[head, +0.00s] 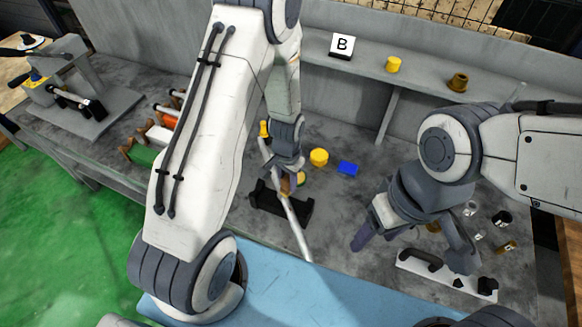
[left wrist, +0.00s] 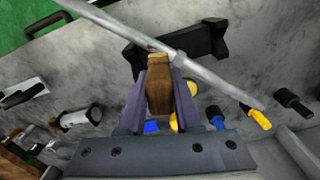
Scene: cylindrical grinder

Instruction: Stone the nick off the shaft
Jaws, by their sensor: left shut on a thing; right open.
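The shaft (head: 294,222) is a slim grey rod lying across a black cradle (head: 268,205) on the bench; in the left wrist view the shaft (left wrist: 215,80) runs diagonally over the cradle (left wrist: 205,35). My left gripper (head: 288,182) is shut on a brown block with a yellowish end, over the middle of the shaft. In the left wrist view the brown block (left wrist: 159,92) sits between the two fingers, its far end right at the shaft; I cannot tell whether they touch. My right gripper (head: 412,246) is open and empty, to the right above the bench.
A white tray (head: 420,268) with black pieces lies below my right gripper. A grey fixture (head: 75,90) stands at left.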

